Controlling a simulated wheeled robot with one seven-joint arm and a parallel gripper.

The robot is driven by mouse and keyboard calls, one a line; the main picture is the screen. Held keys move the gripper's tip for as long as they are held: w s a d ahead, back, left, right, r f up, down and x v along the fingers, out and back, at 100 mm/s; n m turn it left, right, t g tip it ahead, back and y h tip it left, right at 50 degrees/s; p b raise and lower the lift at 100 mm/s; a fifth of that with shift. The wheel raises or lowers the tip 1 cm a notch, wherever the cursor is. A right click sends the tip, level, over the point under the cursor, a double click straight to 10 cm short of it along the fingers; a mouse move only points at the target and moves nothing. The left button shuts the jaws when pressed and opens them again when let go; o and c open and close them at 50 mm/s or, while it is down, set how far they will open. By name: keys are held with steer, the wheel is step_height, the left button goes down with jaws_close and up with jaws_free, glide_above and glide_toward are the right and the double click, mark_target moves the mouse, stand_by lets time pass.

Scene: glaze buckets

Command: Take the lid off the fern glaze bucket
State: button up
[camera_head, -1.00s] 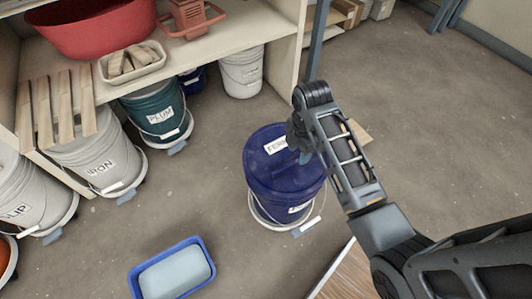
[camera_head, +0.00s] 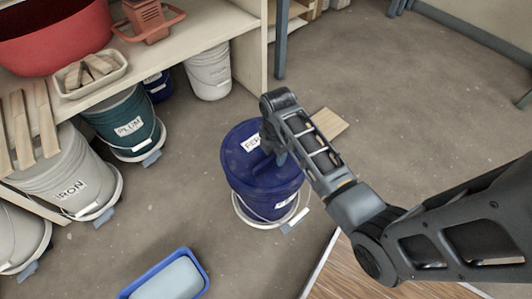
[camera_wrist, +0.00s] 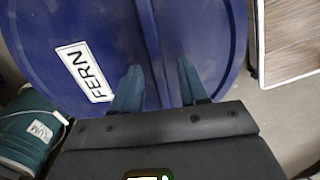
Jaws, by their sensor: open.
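The fern glaze bucket (camera_head: 262,195) is dark blue and stands upright on a pale round base on the floor. Its blue lid (camera_head: 240,151) is on top, with a white label reading FERN. My gripper (camera_head: 281,155) is over the lid's right part in the head view. In the wrist view the lid (camera_wrist: 60,25) fills most of the picture, with a raised ridge across it. My gripper's two blue-grey fingers (camera_wrist: 157,88) are apart, one on each side of that ridge. Whether they touch the lid I cannot tell.
The plum bucket (camera_head: 125,120), iron bucket (camera_head: 65,170) and a white bucket (camera_head: 208,72) stand by the shelf (camera_head: 180,35). A blue tub (camera_head: 165,280) lies in front. A wooden board (camera_head: 330,123) lies behind my arm. A wood-topped surface (camera_head: 370,275) is at lower right.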

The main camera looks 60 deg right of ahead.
steer(key=shift+f, duration=0.2)
stand_by(0.6)
steer(key=shift+c, duration=0.2)
jaws_close()
